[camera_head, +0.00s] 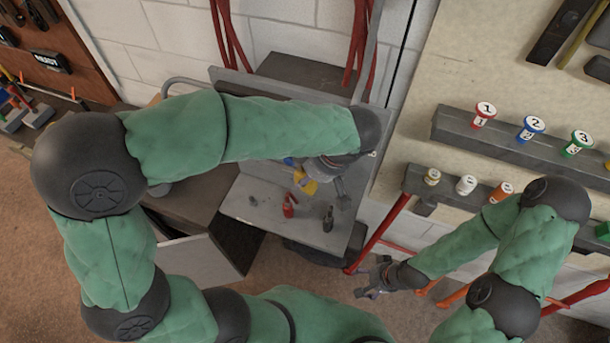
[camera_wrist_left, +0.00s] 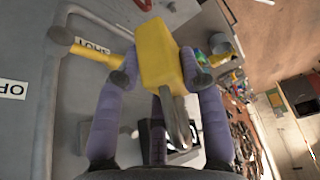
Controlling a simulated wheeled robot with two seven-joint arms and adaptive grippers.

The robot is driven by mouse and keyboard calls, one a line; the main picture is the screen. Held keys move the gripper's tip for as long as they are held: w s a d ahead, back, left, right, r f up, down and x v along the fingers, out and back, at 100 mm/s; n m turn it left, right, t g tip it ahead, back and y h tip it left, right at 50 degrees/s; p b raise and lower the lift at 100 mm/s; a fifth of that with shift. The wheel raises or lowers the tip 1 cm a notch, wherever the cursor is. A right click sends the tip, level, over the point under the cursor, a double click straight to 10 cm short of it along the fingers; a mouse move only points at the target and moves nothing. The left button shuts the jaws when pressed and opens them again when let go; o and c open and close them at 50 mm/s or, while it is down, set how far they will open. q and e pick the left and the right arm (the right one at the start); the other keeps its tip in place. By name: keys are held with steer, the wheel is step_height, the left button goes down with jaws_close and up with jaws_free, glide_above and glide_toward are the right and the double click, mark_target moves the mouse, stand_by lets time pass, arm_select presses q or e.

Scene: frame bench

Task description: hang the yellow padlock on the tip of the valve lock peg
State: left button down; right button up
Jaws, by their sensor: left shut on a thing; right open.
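The yellow padlock (camera_wrist_left: 158,55) is gripped between the two fingertips of my left gripper (camera_wrist_left: 160,77) in the left wrist view. Its grey shackle (camera_wrist_left: 177,122) points toward the palm side of that view. In the head view the padlock (camera_head: 309,187) shows above the grey bench, partly covered by my left gripper (camera_head: 322,170). A yellow bar with a round end (camera_wrist_left: 62,40) lies behind the left finger, by the SHUT label (camera_wrist_left: 92,47). I cannot make out the lock peg for certain. My right gripper (camera_head: 368,287) is open and empty, low in front of the wall, away from the bench.
The grey bench top (camera_head: 250,208) holds a red padlock (camera_head: 290,206) and a dark item (camera_head: 328,219). A ledge with numbered spools (camera_head: 485,113) is on the right wall. Red pipes (camera_head: 385,232) stand between the bench and my right arm.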

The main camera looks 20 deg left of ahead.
arm_select(q)
steer(key=w+f+p, duration=0.1)
steer(key=w, duration=0.7)
steer(key=shift+w+d+p, duration=0.15)
steer(key=shift+w+p, duration=0.15)
steer(key=shift+w, duration=0.1)
arm_select(e)
steer(key=shift+s+r, duration=0.3)
steer(key=shift+r, duration=0.25)
steer(key=shift+s+r, duration=0.3)
steer(key=shift+r, duration=0.2)
stand_by(0.7)
